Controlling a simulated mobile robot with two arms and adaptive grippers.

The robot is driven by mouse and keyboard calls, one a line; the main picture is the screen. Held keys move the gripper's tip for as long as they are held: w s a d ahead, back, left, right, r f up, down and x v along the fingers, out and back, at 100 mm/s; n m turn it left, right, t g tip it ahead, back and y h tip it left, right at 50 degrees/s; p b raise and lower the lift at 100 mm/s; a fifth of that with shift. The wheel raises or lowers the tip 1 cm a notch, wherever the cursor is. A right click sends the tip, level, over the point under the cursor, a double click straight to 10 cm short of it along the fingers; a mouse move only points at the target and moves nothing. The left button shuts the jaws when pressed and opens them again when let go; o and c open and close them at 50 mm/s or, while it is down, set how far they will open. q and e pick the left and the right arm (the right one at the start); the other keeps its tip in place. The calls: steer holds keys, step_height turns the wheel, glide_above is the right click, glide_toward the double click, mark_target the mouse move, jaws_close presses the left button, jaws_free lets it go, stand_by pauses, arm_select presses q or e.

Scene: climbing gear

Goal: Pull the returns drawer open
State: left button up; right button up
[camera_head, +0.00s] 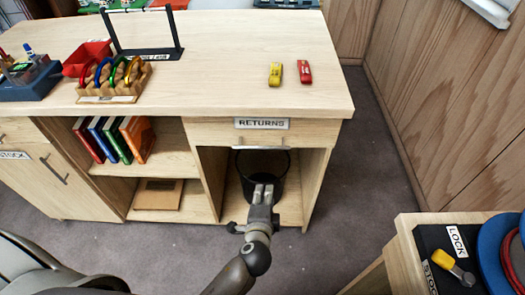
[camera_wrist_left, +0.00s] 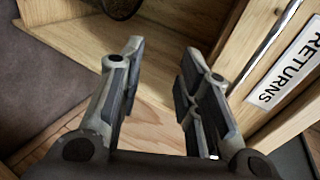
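The returns drawer (camera_head: 215,132) is a light wood drawer front under the right end of the counter, and it looks closed. Its RETURNS label (camera_head: 262,123) is in the head view and at the right of the left wrist view (camera_wrist_left: 287,72). Its thin bar handle (camera_head: 262,148) runs below the label; in the left wrist view the handle (camera_wrist_left: 268,45) is a bar right of the fingers. My left gripper (camera_head: 263,189) is below the handle, in front of the open cubby, apart from the handle. Its fingers (camera_wrist_left: 160,62) are open with nothing between them. My right gripper is in neither view.
A black bin (camera_head: 279,167) stands in the cubby behind my left gripper. Shelves with several books (camera_head: 113,137) are to the left. A low bench (camera_head: 403,262) with gear is at lower right. Carpet floor (camera_head: 345,175) is free between counter and wall.

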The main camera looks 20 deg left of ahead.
arm_select(q)
steer(key=t+y, duration=0.2)
glide_toward(261, 148)
steer(key=x, duration=1)
steer(key=shift+w+f, duration=0.2)
steer(key=shift+w, duration=0.05)
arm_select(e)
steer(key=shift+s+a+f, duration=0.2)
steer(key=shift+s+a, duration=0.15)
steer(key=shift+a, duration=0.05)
arm_select(q)
steer(key=shift+c, duration=0.5)
jaws_close()
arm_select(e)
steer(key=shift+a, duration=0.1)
